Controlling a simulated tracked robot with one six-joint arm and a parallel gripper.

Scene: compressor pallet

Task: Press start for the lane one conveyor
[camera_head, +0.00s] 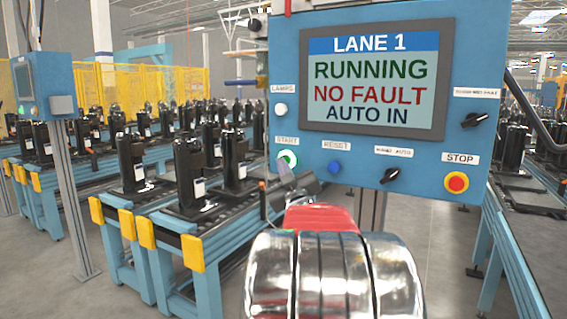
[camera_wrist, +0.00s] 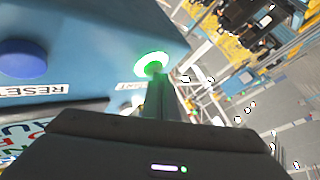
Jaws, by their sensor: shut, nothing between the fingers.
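The blue control panel (camera_head: 300,140) stands in front of me, and its screen (camera_head: 372,80) reads "LANE 1 RUNNING NO FAULT AUTO IN". The green start button (camera_head: 288,157) with a pale ring is at the lower left of the panel, under a START label. It glows green in the wrist view (camera_wrist: 150,62). My gripper (camera_head: 284,168) is shut and empty, its fingertips at the lower edge of the start button. In the wrist view the fingertips (camera_wrist: 156,72) overlap the button's face; whether they touch it I cannot tell for certain.
The blue reset button (camera_head: 334,168), a black selector knob (camera_head: 390,176) and the red stop button (camera_head: 456,182) sit along the panel's lower edge. A conveyor (camera_head: 160,222) with black compressors lies behind at left. Another panel (camera_head: 43,85) stands at far left.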

